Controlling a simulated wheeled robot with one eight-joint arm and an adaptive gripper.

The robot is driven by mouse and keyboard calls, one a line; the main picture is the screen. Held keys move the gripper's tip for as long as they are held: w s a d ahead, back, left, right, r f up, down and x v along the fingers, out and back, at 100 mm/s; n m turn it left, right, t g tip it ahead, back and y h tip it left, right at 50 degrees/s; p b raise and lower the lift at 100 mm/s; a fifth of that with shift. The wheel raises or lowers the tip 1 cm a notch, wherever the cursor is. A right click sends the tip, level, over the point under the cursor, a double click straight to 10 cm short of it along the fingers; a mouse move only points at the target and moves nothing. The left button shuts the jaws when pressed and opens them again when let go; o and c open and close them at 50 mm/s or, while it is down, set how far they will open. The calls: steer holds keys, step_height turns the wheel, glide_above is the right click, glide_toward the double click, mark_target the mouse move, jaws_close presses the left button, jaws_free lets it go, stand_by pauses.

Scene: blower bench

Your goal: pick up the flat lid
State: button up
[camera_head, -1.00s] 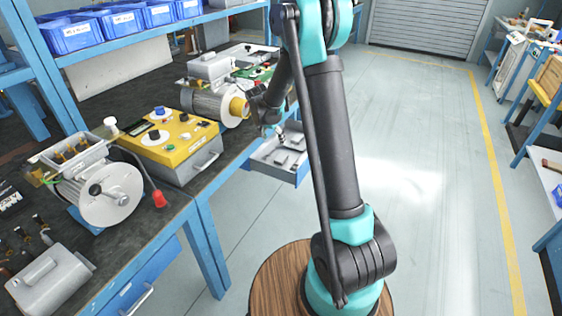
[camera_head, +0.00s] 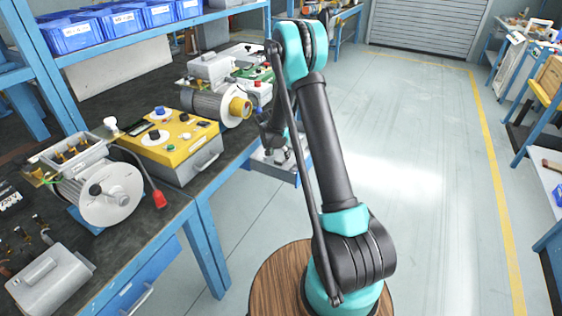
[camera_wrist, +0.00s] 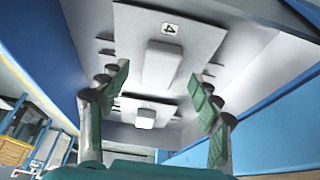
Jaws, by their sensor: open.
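A flat light-grey lid (camera_wrist: 190,38) with a raised block-shaped handle (camera_wrist: 161,64) and a "4" label lies in the open drawer. A second, similar plate (camera_wrist: 128,112) with a smaller-looking block shows below it in the wrist view. My gripper (camera_wrist: 160,76) is open, its two green-padded fingers on either side of the first lid's handle in the picture. I see no contact; the exact height above the lid is unclear. In the head view, my gripper (camera_head: 273,146) is down at the drawer and hides part of its contents.

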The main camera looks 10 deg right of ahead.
steer(key=shift+x, duration=1.3)
steer(key=c, duration=1.4)
steer(key=shift+o, duration=0.2)
